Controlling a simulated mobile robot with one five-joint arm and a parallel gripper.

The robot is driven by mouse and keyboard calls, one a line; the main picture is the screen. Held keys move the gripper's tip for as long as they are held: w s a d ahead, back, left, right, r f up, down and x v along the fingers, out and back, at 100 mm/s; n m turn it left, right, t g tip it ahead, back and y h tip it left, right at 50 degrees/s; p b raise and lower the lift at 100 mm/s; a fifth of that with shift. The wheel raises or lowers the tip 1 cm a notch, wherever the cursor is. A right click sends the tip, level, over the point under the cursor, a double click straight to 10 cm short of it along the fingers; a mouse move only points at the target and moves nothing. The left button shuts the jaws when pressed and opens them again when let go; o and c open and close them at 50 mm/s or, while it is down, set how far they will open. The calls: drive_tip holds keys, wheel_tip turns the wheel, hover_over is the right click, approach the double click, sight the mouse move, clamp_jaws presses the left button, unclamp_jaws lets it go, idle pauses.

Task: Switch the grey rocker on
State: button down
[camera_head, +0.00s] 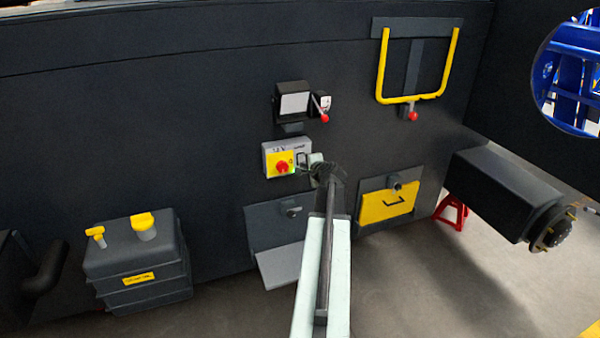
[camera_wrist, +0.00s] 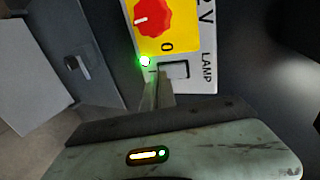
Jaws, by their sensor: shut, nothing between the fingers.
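The grey rocker (camera_wrist: 179,68) sits in a dark frame beside the LAMP label on a small grey panel (camera_wrist: 208,60). Its tilt is hard to tell. The panel also shows in the head view (camera_head: 270,147), with a red rotary knob on a yellow plate; the knob shows in the wrist view (camera_wrist: 153,17). A small green light (camera_wrist: 145,61) glows near the rocker. My gripper (camera_wrist: 160,76) is shut and empty, its fingertips at the lower edge of the rocker; I cannot tell whether they touch. In the head view my gripper (camera_head: 303,162) is in front of the panel's right side.
A black box with a red-tipped lever (camera_head: 322,108) is above the panel. A yellow bar handle (camera_head: 408,99) hangs at upper right. An open-flapped grey box (camera_head: 275,224) and a yellow drawer front (camera_head: 386,205) are below. A dark tank (camera_head: 140,262) stands at left.

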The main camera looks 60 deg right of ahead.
drive_tip(key=shift+w+d, duration=0.1)
drive_tip(key=shift+w, duration=0.2)
drive_tip(key=shift+w+d, duration=0.1)
drive_tip(key=shift+w, duration=0.1)
drive_tip(key=shift+r+p, duration=0.8)
